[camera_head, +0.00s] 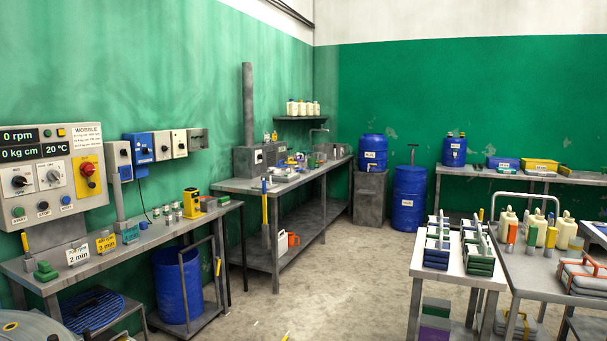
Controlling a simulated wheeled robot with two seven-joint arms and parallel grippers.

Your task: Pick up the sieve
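A round blue mesh disc (92,310), which looks like the sieve, lies low at the bottom left. It rests on a low grey stand below the front bench, beside a blue open-topped drum (180,287). Its near left part is partly hidden by a grey round object (32,329) at the picture's corner. No other thing in view clearly looks like a sieve. Neither of my grippers is in view.
A grey bench (150,237) with a control panel (55,175) above it runs along the left wall. A white-topped table (452,271) and a grey cart (540,280) stand at the right. The concrete floor (340,285) between is largely clear.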

